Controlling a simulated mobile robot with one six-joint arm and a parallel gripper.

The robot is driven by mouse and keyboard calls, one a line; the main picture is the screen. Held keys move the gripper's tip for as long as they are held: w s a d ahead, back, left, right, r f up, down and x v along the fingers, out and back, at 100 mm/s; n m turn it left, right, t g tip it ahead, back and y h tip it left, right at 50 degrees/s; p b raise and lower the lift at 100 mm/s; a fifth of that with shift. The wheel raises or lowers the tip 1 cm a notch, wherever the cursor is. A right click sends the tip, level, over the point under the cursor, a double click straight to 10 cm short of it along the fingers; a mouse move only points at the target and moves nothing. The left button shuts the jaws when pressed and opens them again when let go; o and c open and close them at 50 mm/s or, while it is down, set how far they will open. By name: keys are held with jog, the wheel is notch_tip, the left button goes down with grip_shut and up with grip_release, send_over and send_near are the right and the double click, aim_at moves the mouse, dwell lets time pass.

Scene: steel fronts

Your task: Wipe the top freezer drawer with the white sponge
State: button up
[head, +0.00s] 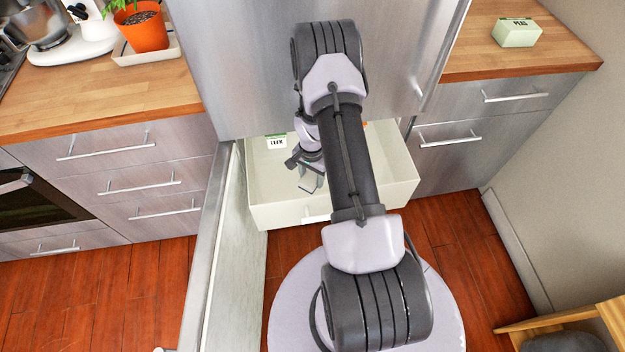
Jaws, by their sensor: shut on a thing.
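The top freezer drawer (275,216) is an off-white bin, pulled out below the steel door in the head view. My gripper (309,178) reaches down into its left-middle part, pointing at the drawer floor. It is shut on a small pale piece, which appears to be the white sponge; fingers and arm hide most of it. I cannot tell whether it touches the drawer floor. A box labelled LEEK (276,141) stands at the drawer's back left. My arm covers the drawer's middle.
An open freezer door (222,250) stands left of the drawer. Wooden counters flank the fridge; the right one holds a PEAS box (516,32), the left a potted plant (142,28). A wooden piece of furniture (570,318) stands at lower right. The drawer's right part looks clear.

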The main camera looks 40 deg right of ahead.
jog(key=shift+r+p, duration=0.55)
jog(key=shift+r, duration=0.75)
